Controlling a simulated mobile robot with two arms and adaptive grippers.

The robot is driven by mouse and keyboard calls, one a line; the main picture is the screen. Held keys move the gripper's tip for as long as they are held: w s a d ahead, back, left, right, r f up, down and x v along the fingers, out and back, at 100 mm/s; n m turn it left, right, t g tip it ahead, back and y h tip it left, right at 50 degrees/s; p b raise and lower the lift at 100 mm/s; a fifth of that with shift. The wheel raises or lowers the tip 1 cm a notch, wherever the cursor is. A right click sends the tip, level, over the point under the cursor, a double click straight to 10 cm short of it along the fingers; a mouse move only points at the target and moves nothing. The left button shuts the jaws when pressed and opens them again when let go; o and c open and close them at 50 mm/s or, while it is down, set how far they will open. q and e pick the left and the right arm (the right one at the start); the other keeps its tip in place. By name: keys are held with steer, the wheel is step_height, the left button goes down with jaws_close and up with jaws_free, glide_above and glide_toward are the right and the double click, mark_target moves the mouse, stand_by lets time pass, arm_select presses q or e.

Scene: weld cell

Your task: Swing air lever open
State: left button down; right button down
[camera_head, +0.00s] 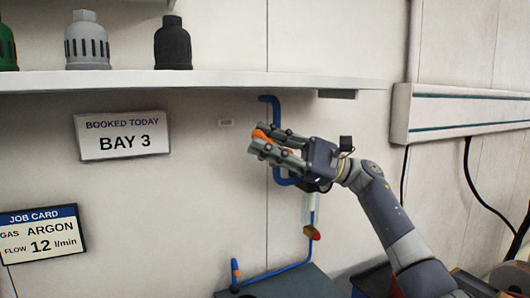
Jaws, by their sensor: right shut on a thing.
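The orange air lever (261,135) shows between the fingers of my right gripper (263,141), in front of the wall. The gripper is shut on it, and my right arm reaches in from the lower right. Only the lever's end and a small bit of orange near the palm show; the fingers hide the rest. A blue air pipe (276,107) runs down the wall behind the gripper, which hides the valve body. My left gripper is not in view.
A white shelf (200,81) with several cylinders, one grey (87,45) and one black (172,45), runs above the gripper. A BAY 3 sign (122,136) hangs left.

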stand_by(0.3)
steer(key=c, duration=1.6)
jaws_free()
steer(key=shift+s, duration=0.1)
steer(key=shift+d, duration=0.1)
steer(key=v, duration=1.2)
